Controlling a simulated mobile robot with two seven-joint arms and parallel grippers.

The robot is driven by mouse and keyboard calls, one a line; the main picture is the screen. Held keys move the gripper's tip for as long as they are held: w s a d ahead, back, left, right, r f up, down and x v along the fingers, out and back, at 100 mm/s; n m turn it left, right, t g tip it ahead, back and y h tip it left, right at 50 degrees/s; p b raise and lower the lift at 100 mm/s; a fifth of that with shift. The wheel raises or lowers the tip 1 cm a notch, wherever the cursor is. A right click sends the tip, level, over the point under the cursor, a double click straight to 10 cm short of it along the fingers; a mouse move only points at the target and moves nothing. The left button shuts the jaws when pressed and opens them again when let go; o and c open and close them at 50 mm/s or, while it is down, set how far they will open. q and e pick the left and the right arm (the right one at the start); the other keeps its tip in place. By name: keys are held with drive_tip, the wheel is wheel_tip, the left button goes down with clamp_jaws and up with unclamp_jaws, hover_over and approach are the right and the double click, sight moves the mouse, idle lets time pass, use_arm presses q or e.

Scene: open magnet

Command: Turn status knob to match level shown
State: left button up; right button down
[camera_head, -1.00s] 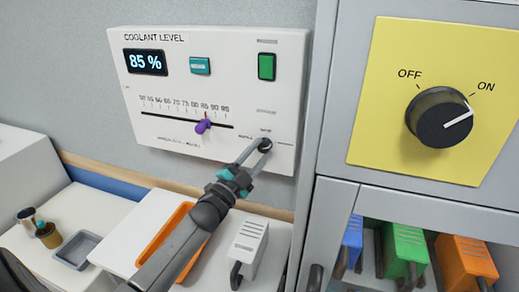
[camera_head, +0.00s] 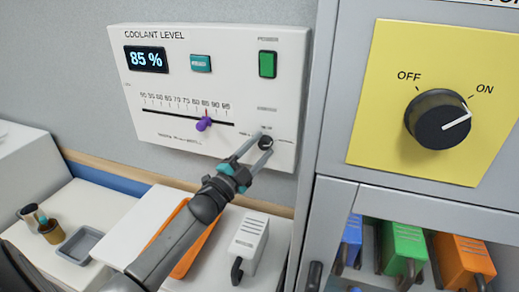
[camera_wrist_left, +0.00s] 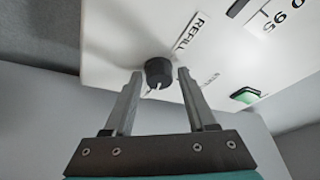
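The small black status knob (camera_head: 265,143) is at the lower right of the white coolant level panel (camera_head: 135,90). The panel's display (camera_head: 146,60) reads 85 %, and the purple slider (camera_head: 204,124) sits near 85 on its scale. My left gripper (camera_head: 256,142) is at the knob with its fingers apart. In the left wrist view, the knob (camera_wrist_left: 159,72) lies between and just beyond the open fingertips (camera_wrist_left: 160,73), with gaps on both sides. A "REFILL" label is beside it; the other labels are hard to read. My right gripper is not in view.
A grey cabinet with a yellow plate (camera_head: 372,120) and large black OFF/ON knob (camera_head: 443,118), pointing to ON, stands at right. Below it are blue, green and orange blocks. An orange tray (camera_head: 188,262) and white vented box (camera_head: 247,240) lie below the panel.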

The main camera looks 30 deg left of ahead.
use_arm(q)
drive_tip(key=shift+o, duration=0.8)
drive_tip(key=shift+s+f, duration=0.15)
drive_tip(key=shift+s+f, duration=0.15)
drive_tip(key=shift+s, duration=0.15)
drive_tip(key=b+v, duration=0.2)
drive_tip(key=v, duration=1.2)
drive_tip(key=shift+s, duration=0.2)
drive_tip(key=shift+a, duration=0.1)
